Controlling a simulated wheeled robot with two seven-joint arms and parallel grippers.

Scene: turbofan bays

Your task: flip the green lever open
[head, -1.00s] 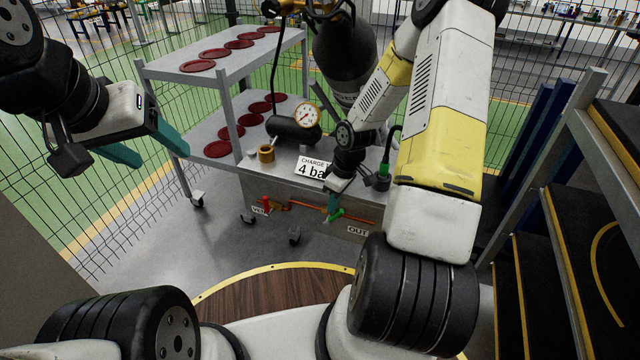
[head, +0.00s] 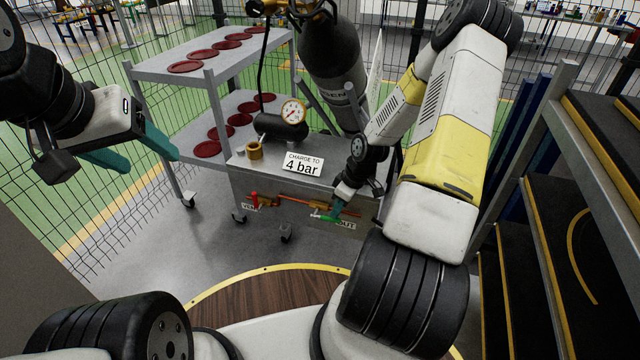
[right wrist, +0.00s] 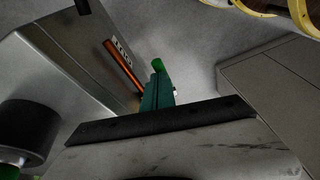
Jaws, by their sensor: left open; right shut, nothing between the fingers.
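The green lever (head: 322,217) is on the orange pipe on the cart's front, near the OUT label (head: 346,225). It looks nearly in line with the pipe. Its green end (right wrist: 157,64) shows just beyond my fingertips in the right wrist view. My right gripper (head: 337,207) is shut and empty, with its teal fingers (right wrist: 157,92) at the lever. They overlap it in view; whether they touch it I cannot tell. My left gripper (head: 152,162) is open and empty, in the air at the left, far from the lever.
A red-handled valve (head: 254,200) sits left on the same pipe. Above are a pressure gauge (head: 293,111), a "CHARGE TO 4 bar" sign (head: 304,164) and a dark cylinder (head: 332,60). A shelf cart (head: 160,82) with red discs stands left; dark steps (head: 560,235) stand right.

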